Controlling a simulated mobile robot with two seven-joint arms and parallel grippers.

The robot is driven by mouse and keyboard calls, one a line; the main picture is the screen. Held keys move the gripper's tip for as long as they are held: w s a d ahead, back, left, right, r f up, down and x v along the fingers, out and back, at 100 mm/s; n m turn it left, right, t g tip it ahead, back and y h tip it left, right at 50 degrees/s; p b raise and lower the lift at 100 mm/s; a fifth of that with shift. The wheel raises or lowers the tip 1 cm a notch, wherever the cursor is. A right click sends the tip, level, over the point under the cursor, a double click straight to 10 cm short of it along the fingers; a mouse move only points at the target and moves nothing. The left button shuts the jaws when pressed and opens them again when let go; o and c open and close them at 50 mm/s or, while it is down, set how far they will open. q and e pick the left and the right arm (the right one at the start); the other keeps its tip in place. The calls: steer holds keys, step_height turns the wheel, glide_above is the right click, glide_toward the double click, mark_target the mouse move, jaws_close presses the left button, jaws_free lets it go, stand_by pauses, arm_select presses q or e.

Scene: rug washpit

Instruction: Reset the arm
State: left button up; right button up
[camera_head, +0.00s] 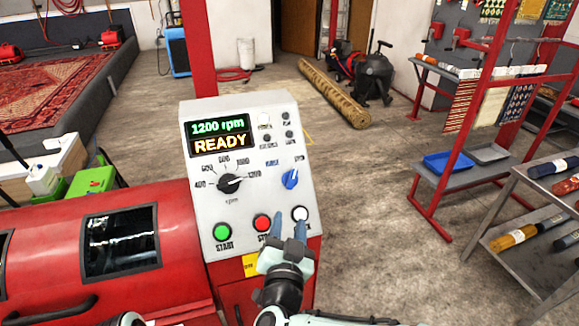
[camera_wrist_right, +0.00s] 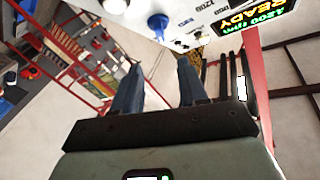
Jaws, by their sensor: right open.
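My right gripper (camera_head: 289,228) is open and empty in front of the lower right part of a white control panel (camera_head: 203,155). Its blue fingers are spread apart and also show in the right wrist view (camera_wrist_right: 158,85). The panel has a green START button (camera_head: 222,232), a red button (camera_head: 262,223) and a white button (camera_head: 300,213). One finger is close to the red button and the other is just below the white one; I cannot tell whether they touch. The display (camera_head: 220,135) reads 1200 rpm and READY. The left gripper is not clearly seen.
The panel stands on a red machine (camera_head: 185,215) with a dark window. A blue knob (camera_head: 290,179) is above the buttons. A rolled rug (camera_head: 335,93) lies behind; the floor between is clear.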

steer(key=w+d+f+n+g+y+p, duration=0.1)
steer(key=d+f+g, duration=0.1)
steer(key=f, duration=0.7)
steer(key=w+d+f+n+g+y+p, duration=0.1)
steer(key=d+f+g+p, duration=0.1)
steer(key=f, duration=0.7)
steer(key=s+d+f+g+p, duration=0.1)
steer(key=s+d+f+g, duration=0.2)
steer(key=f, duration=0.5)
steer(key=s+d+f+g+p, duration=0.1)
steer(key=s+d+f+g, duration=0.15)
steer(key=s+f, duration=0.45)
arm_select(q)
step_height(320, 180, up, 8)
steer(key=w+p, duration=0.2)
steer(key=shift+w+p, duration=0.2)
steer(key=shift+p, duration=0.15)
arm_select(e)
steer(key=s+d+f+g+y, duration=0.1)
steer(key=s+f+g, duration=0.3)
steer(key=s, duration=0.7)
steer(key=s+d+f+g+y, duration=0.1)
steer(key=s+d+f+g, duration=0.1)
steer(key=s+f+g, duration=0.3)
steer(key=s+f, duration=0.3)
steer(key=s, duration=0.3)
steer(key=shift+s+d+m+y, duration=0.2)
steer(key=shift+s+m+y, duration=0.1)
steer(key=shift+s+m, duration=0.1)
